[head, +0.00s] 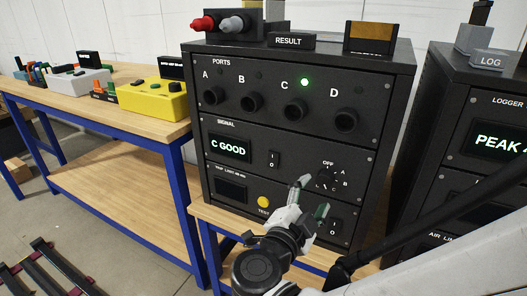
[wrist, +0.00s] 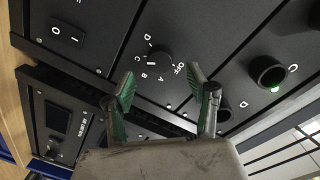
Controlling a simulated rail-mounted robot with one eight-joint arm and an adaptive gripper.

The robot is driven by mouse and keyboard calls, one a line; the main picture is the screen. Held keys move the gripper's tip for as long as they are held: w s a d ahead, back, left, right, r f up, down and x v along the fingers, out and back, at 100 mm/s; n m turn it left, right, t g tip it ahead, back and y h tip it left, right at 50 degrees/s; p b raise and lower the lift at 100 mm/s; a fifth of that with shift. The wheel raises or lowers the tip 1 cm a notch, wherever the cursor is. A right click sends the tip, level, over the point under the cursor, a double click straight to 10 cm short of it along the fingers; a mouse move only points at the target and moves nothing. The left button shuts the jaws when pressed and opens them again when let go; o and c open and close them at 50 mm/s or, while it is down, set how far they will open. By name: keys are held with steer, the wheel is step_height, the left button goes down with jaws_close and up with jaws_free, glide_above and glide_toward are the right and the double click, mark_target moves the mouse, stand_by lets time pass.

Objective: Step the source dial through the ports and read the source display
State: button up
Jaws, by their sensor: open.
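The source dial (head: 327,180) is a small black knob on the rack's SIGNAL panel, with OFF and port letters around it. It shows clearly in the wrist view (wrist: 158,63); I cannot tell its pointer's exact setting. The source display (head: 230,149) reads "C GOOD" in pale green letters. The round ports A, B, C (head: 294,110) and D run along the top panel, and a green lamp (head: 304,82) glows by C. My gripper (head: 312,196) is open and empty in front of the dial; in the wrist view its fingertips (wrist: 160,76) are apart, with the dial beyond them.
A rocker switch (head: 274,159) sits left of the dial, and a yellow TEST button (head: 263,201) lies below left. A RESULT block (head: 288,40) stands on the rack. A LOGGER cabinet (head: 475,85) stands at right. A bench with a yellow box (head: 153,99) is at left.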

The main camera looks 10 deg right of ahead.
steer(key=v, duration=0.6)
steer(key=shift+s+a, duration=0.1)
stand_by(0.3)
